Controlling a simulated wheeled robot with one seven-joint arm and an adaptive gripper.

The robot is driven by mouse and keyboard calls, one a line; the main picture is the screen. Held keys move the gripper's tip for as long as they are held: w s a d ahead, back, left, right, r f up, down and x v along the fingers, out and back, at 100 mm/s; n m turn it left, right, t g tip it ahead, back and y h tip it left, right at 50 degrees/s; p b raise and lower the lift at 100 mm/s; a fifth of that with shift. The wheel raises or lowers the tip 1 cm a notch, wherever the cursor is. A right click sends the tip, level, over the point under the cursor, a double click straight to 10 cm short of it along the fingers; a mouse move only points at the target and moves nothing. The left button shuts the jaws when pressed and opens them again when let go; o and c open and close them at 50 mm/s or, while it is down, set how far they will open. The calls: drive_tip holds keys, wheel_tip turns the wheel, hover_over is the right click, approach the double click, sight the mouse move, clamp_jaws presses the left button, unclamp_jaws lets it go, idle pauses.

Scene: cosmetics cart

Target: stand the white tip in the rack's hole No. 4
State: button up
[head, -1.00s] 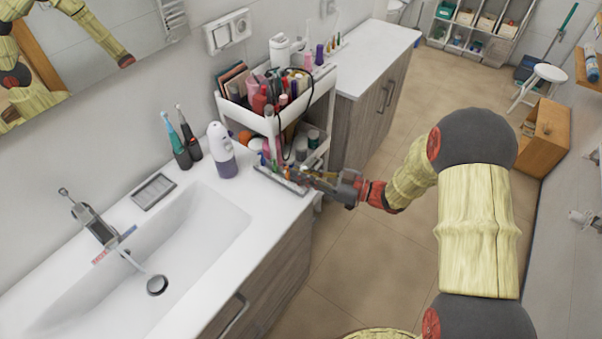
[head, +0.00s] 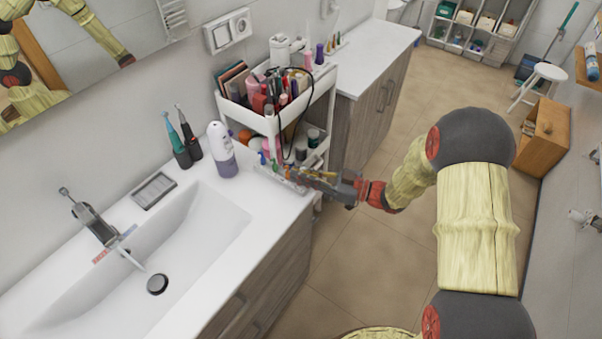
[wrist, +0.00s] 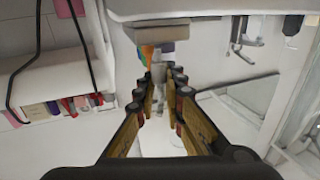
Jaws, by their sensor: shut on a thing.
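My gripper (head: 298,176) is at the counter's right edge, beside the cart. In the wrist view my gripper (wrist: 160,88) has its fingers closed in around a small pale piece, the white tip (wrist: 158,72), which is partly hidden between the fingertips. The rack (head: 272,174) is a grey low block at the counter's corner, partly covered by my gripper. Small coloured tips (head: 263,158) show near it, and orange and purple pieces (wrist: 148,51) show just beyond my fingertips. The hole numbers are too small to read, and I cannot tell whether the white tip touches the rack.
A white cart (head: 322,92) full of cosmetics stands close behind the gripper, with a dark cable hanging from it. A white and lilac bottle (head: 222,152) and two toothbrushes (head: 180,145) stand left on the counter. The sink (head: 190,235) is further left. Open floor lies right.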

drive_tip(key=shift+f+b, duration=0.6)
drive_tip(key=shift+f, duration=0.5)
drive_tip(key=o, duration=0.8)
drive_tip(key=v, duration=1.2)
